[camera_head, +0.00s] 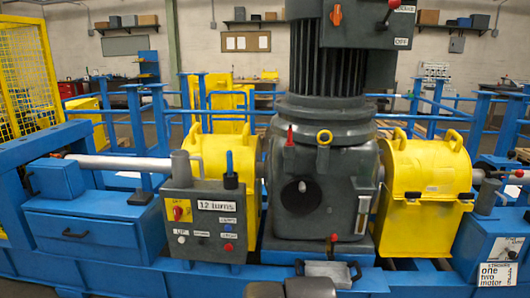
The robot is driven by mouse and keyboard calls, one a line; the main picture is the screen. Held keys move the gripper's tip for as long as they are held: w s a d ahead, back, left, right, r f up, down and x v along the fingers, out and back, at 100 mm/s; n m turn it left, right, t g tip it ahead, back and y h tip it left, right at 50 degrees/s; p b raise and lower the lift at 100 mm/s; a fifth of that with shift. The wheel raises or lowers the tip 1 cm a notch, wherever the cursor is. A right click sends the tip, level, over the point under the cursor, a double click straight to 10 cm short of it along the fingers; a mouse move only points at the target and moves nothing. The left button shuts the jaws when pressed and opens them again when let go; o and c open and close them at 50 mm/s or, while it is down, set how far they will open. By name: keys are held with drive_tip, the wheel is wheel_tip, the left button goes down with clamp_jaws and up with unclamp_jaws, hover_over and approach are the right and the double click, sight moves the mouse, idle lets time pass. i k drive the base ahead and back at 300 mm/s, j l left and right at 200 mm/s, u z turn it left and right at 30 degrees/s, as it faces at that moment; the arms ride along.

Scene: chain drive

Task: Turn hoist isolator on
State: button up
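A dark grey control box (213,225) stands at the centre left, in front of a yellow guard. On its upper left is a red rotary knob on a yellow plate (180,210), which looks like an isolator switch; its label and exact position are too small to read. My gripper's fingers do not show. Dark grey rounded parts at the bottom centre edge seem to be my arm.
A large grey motor and gearbox (325,165) fills the centre, with an orange knob (336,14) high up. A yellow guard (425,180) stands to its right. A blue drawer unit (85,232) is at left. A silver tray-like part (330,271) sits low in front.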

sight(178, 211)
drive_tip(key=k, duration=0.2)
drive_tip(key=i+u, duration=0.25)
drive_tip(key=i, duration=0.3)
drive_tip(key=i+l+u, duration=0.1)
drive_tip(key=i+u, duration=0.15)
drive_tip(key=i, duration=0.35)
